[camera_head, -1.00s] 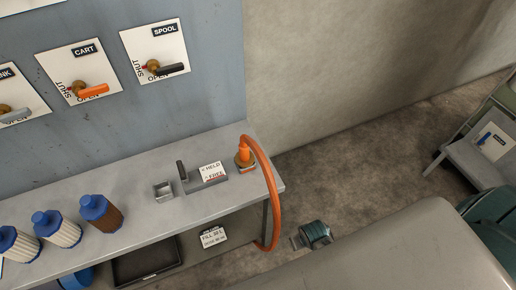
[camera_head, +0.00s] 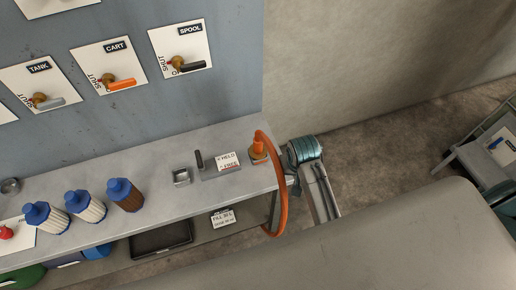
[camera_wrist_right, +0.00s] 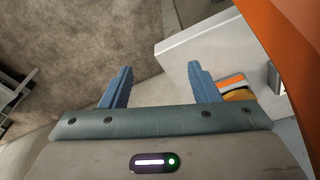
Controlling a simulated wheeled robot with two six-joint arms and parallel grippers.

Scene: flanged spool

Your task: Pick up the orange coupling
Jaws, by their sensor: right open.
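The orange coupling (camera_head: 259,147) stands upright on a small brass-coloured base near the right end of the grey bench. An orange hose (camera_head: 282,200) runs from its top, loops over the bench's end and hangs down; an orange curve, likely this hose, fills the upper right of the right wrist view. My right arm's teal part (camera_head: 304,150) is just right of the bench end, apart from the coupling. My right gripper (camera_wrist_right: 159,72) is open, with nothing between its blue fingers. An orange, white and yellow piece (camera_wrist_right: 234,88) shows beyond the right finger. My left gripper is out of view.
A HELD/FREE lever block (camera_head: 219,163) and a small metal cup (camera_head: 182,176) stand left of the coupling. Several blue-capped filters (camera_head: 83,206) stand farther left. Valve plates (camera_head: 180,50) line the wall.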

